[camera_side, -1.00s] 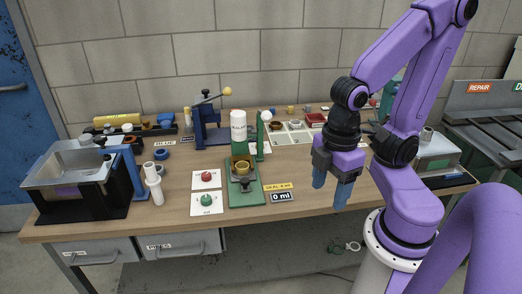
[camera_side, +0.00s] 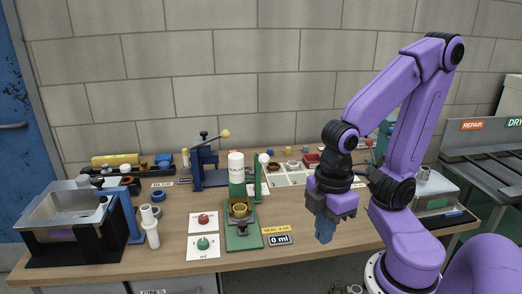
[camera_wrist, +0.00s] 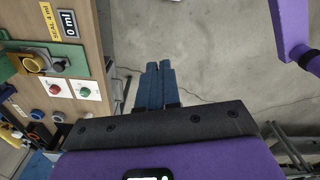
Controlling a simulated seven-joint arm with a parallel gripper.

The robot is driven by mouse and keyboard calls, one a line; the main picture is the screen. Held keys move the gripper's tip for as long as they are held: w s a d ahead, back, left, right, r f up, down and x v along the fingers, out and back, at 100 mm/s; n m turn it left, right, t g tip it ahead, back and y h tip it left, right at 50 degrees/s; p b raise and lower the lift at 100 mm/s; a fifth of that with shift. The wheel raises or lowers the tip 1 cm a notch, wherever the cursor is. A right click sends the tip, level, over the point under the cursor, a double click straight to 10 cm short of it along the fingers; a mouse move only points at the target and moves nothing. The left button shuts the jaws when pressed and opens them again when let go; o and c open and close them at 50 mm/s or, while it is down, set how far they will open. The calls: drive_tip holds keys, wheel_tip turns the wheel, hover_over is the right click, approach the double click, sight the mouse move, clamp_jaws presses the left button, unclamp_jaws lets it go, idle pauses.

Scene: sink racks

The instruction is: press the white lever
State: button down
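A green dispenser stand (camera_side: 243,236) holds a white-and-green sealant bottle (camera_side: 236,166) above a brass-coloured cup (camera_side: 240,211). Next to the bottle, a white ball knob (camera_side: 264,158) tops a green upright; it appears to be the white lever. My gripper (camera_side: 325,236) points down near the table's front edge, right of the stand and apart from it. In the wrist view, the blue fingers of my gripper (camera_wrist: 160,82) lie side by side with nothing visible between them. The white knob does not show clearly in the wrist view.
A 0 ml display (camera_side: 279,240) lies right of the stand. Red (camera_side: 203,218) and green (camera_side: 202,243) buttons sit left of it. A blue press (camera_side: 209,165) with a yellow-knobbed handle stands behind. A metal basin (camera_side: 70,208) is at far left.

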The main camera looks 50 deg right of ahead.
drive_tip(key=w+d+r+m+g, duration=0.1)
drive_tip(key=w+r, duration=0.4)
drive_tip(key=w, duration=0.5)
drive_tip(key=w+r+m, duration=0.1)
drive_tip(key=w+r, duration=0.4)
drive_tip(key=w, duration=0.6)
wheel_tip(320, 180, up, 7)
drive_tip(key=m+g, duration=0.1)
hover_over(261, 155)
drive_tip(key=w+d, duration=0.2)
drive_tip(key=w, duration=0.2)
drive_tip(key=shift+s+r, duration=0.15)
drive_tip(key=shift+s, duration=0.1)
drive_tip(key=s+f, duration=0.1)
drive_tip(key=f, duration=0.3)
drive_tip(key=s+f, duration=0.1)
drive_tip(key=f, duration=0.4)
drive_tip(key=s+a+f, duration=0.1)
drive_tip(key=f, duration=0.3)
drive_tip(key=shift+f, duration=0.4)
